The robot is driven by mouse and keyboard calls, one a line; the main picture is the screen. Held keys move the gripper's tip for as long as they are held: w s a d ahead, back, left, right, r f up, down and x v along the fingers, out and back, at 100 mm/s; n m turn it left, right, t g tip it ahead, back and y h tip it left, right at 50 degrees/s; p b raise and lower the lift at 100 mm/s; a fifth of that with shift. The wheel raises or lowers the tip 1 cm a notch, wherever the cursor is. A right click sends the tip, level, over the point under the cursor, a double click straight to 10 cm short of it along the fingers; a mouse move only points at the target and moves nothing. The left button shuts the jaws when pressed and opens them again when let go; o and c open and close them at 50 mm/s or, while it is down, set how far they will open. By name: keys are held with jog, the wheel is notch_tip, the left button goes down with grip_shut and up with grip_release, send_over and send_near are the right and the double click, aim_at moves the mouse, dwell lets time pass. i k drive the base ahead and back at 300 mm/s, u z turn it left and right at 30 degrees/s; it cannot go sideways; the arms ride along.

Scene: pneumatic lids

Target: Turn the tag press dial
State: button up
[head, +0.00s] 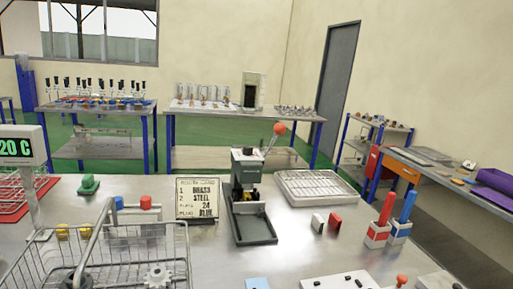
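The tag press (248,159) is a dark grey-green machine on the metal table, near the middle of the head view. A lever with an orange-red ball knob (279,129) rises to its upper right. A shallow dark tray (255,228) extends from its front, and small yellow parts show under its head. I cannot make out a dial on the press at this size. My gripper is not in view, so its state and its place relative to the press do not show.
A printed card (197,199) stands left of the press. A wire basket (110,255) fills the lower left. A white rack (316,187) lies right of the press, with red and blue handled tools (385,210) further right.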

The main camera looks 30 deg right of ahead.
aim_at(248, 150)
jog(key=k, duration=1.1)
jog(key=z, duration=0.55)
jog(key=i, duration=2.5)
jog(key=u, duration=0.05)
